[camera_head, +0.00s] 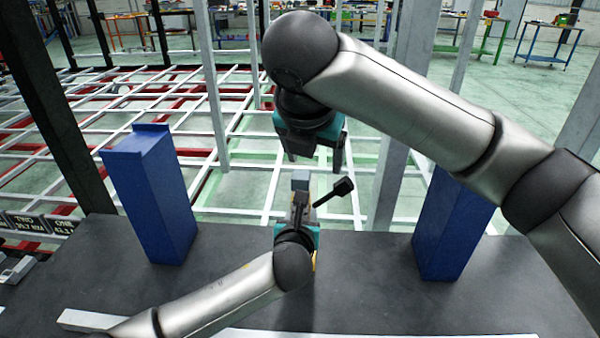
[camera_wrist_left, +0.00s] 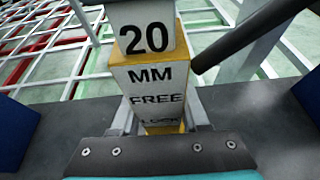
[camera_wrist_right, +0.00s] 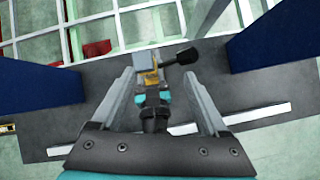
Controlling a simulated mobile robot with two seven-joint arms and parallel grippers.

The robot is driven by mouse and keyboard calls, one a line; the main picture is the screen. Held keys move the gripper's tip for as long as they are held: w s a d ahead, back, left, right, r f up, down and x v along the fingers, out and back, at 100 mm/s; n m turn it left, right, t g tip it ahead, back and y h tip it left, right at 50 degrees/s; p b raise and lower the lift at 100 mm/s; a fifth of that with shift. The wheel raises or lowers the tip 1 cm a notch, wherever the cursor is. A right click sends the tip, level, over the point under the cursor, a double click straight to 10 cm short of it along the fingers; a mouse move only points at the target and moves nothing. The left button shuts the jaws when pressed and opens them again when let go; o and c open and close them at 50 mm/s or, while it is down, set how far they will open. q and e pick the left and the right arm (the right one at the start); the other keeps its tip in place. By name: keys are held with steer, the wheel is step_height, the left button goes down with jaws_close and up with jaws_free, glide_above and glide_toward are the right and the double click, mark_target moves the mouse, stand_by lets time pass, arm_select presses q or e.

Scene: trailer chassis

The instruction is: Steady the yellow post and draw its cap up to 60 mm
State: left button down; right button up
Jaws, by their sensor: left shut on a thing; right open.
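The yellow post (camera_wrist_left: 157,128) stands upright in the left wrist view, its white face lettered "MM FREE" with a partly hidden word below. Its grey cap (camera_wrist_left: 144,38), marked "20", sits on top. In the head view the cap (camera_head: 300,182) shows above my left gripper (camera_head: 298,222), which is shut on the post and hides most of it. A black lever with a square knob (camera_head: 343,188) sticks out to the right. My right gripper (camera_head: 314,160) is open and empty above the cap. In the right wrist view the cap (camera_wrist_right: 134,62) lies between and beyond the fingers.
Blue blocks stand on the dark table (camera_head: 350,285), one at left (camera_head: 150,195) and one at right (camera_head: 450,230). A pale bar (camera_head: 80,320) lies near the front. A white and red chassis frame (camera_head: 110,120) fills the back. Grey uprights (camera_head: 395,140) rise behind the post.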

mark_target(300, 177)
steer(key=shift+w+a+f+n+g+y, duration=0.1)
steer(key=shift+w+a+f+n+g, duration=0.3)
steer(key=shift+w+f, duration=0.75)
steer(key=shift+w+a+f+n+g+y, duration=0.15)
steer(key=shift+w+a+f+n, duration=0.35)
steer(key=shift+f, duration=1.3)
steer(key=shift+w+a+f+n+g+y, duration=0.1)
steer(key=shift+w+a+f+n+g, duration=0.45)
steer(key=shift+f, duration=0.9)
steer(key=shift+w+d, duration=0.2)
steer(key=shift+d, duration=0.05)
jaws_close()
